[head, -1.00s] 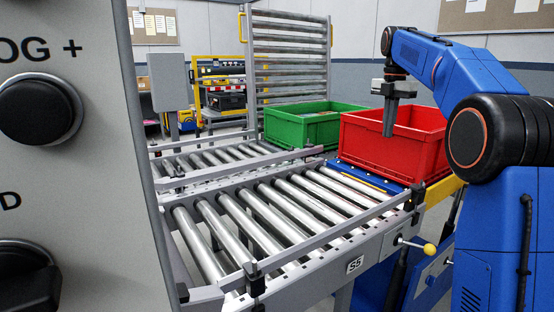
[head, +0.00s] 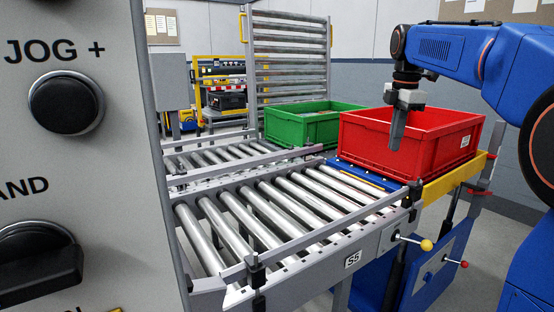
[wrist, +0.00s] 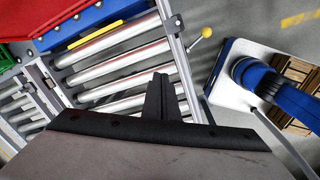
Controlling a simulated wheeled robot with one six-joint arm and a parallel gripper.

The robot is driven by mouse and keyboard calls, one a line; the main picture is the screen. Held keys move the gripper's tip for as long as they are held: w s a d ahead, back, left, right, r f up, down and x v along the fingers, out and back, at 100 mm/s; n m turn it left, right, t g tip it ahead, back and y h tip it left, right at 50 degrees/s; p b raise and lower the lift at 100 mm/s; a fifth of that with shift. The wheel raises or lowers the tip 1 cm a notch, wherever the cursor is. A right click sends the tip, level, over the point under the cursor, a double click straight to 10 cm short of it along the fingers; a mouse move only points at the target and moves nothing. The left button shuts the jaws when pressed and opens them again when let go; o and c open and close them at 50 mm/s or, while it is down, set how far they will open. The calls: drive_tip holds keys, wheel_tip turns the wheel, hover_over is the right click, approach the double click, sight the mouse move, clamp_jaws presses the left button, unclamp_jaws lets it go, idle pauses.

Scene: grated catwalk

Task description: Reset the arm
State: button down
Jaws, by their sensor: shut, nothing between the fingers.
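My blue arm (head: 450,45) comes in from the right in the head view and reaches left. My gripper (head: 396,135) hangs down from its end, fingers pointing at the floor, in front of the red crate (head: 372,142) in the picture. The fingers are closed together with nothing between them. In the wrist view my gripper (wrist: 161,97) shows as a dark shut pair of fingers over the steel rollers (wrist: 110,62).
A roller conveyor (head: 275,215) runs across the middle, with a green crate (head: 300,128) farther back. A yellow-knobbed lever (head: 426,245) sticks out at its front. A grey control panel (head: 85,180) with black knobs fills the left side.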

drive_tip(key=s+a+f+m+t, duration=0.2)
drive_tip(key=s+f+m, duration=0.7)
drive_tip(key=s+f, duration=0.4)
drive_tip(key=s+a+f+m+t, duration=0.1)
drive_tip(key=s+f+m, duration=0.9)
drive_tip(key=s, duration=1.2)
wheel_tip(320, 180, down, 4)
drive_tip(key=shift+a+r+t, duration=0.1)
drive_tip(key=shift+a+t, duration=0.3)
drive_tip(key=shift+a, duration=0.1)
